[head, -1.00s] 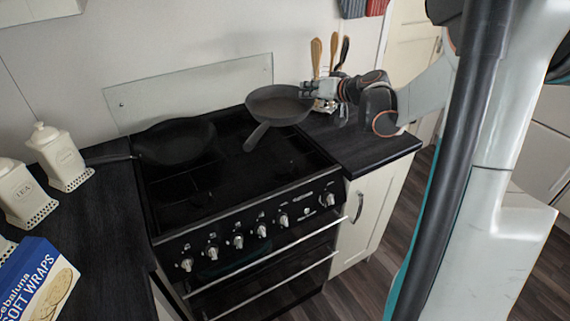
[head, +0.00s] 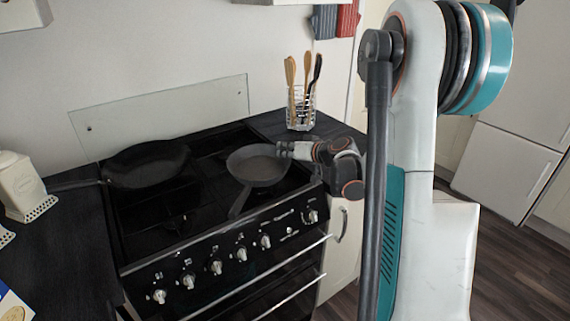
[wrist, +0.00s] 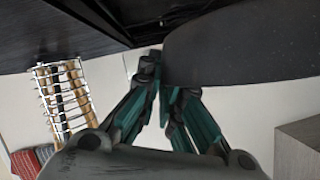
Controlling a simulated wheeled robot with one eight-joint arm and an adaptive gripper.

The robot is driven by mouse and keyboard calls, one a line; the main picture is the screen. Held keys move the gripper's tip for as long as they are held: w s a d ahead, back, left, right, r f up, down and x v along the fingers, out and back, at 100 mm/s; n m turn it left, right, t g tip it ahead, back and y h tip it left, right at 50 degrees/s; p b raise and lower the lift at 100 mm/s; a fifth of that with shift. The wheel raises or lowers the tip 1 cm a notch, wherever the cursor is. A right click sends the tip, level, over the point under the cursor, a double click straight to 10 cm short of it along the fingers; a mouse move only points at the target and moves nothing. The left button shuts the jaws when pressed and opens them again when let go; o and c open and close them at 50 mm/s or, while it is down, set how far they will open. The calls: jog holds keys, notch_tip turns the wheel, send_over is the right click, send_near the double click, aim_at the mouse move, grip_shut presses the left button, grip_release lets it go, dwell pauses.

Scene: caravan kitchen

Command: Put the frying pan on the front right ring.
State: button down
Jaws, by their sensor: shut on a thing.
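The grey frying pan (head: 260,166) is over the right side of the black hob (head: 190,225), roughly level, with its handle pointing toward the hob's front edge. My gripper (head: 284,150) is shut on the pan's rim at its right side. In the wrist view the fingertips (wrist: 165,88) pinch the edge of the dark pan (wrist: 245,45). The front right ring is not visible; the pan and its handle cover that part of the hob. I cannot tell whether the pan's base touches the hob.
A second, black pan (head: 148,165) sits at the back left of the hob, handle to the left. A utensil holder (head: 300,112) with wooden tools stands on the right worktop. A glass splashback (head: 165,112) is behind. Knobs (head: 240,254) line the front.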

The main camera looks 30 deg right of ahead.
aim_at(285, 160)
notch_tip(285, 160, down, 4)
jog(key=shift+f+b, duration=0.1)
jog(key=shift+b, duration=0.75)
jog(key=c, duration=1.8)
grip_release()
jog(key=shift+p+v, duration=2.2)
jog(key=shift+v, duration=3.85)
jog(key=shift+a, duration=0.1)
